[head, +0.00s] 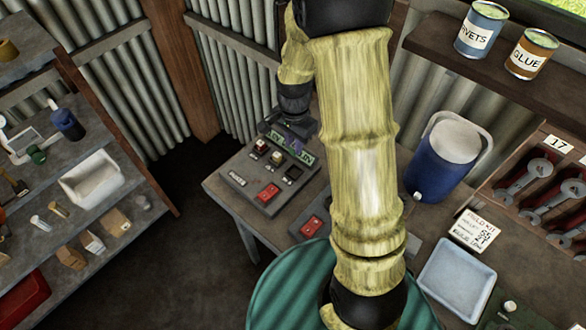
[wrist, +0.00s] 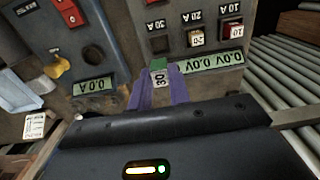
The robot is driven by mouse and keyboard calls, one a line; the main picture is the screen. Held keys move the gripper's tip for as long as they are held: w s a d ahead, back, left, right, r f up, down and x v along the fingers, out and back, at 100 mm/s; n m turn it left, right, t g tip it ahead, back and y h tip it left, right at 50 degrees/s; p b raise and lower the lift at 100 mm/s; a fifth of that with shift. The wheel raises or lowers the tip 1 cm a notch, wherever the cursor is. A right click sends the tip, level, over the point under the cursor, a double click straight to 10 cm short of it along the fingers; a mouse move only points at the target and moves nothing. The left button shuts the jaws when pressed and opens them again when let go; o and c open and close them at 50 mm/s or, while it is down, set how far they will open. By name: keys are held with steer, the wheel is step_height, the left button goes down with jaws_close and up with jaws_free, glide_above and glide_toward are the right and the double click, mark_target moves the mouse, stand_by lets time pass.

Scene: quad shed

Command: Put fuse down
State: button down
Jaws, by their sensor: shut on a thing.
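My gripper (wrist: 160,72) has purple fingers, shut on a small green fuse (wrist: 159,64) with a white label reading 30. In the wrist view the fuse is just in front of the grey fuse panel (wrist: 130,12), near its lower edge as pictured. The panel has positions marked 10A, 20A and 30A. A red fuse (wrist: 231,30) sits at 10A and a pale yellow-topped fuse (wrist: 196,38) at 20A. The 30A socket (wrist: 159,45) looks dark and empty. In the head view my gripper (head: 290,146) is over the panel (head: 257,190); the held fuse is not clear there.
A green display (wrist: 210,62) reads 0.0V twice. A second panel (wrist: 55,35) has a yellow knob (wrist: 57,66). A blue cooler (head: 435,170), a pale tray (head: 455,280) and a wrench rack (head: 530,170) stand right. Shelves (head: 110,205) stand left.

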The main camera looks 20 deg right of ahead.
steer(key=shift+f+p, duration=0.7)
steer(key=shift+f, duration=2.25)
steer(key=shift+f+p, duration=0.55)
steer(key=shift+f, duration=1.5)
steer(key=shift+f, duration=0.15)
steer(key=c, duration=1.3)
jaws_free()
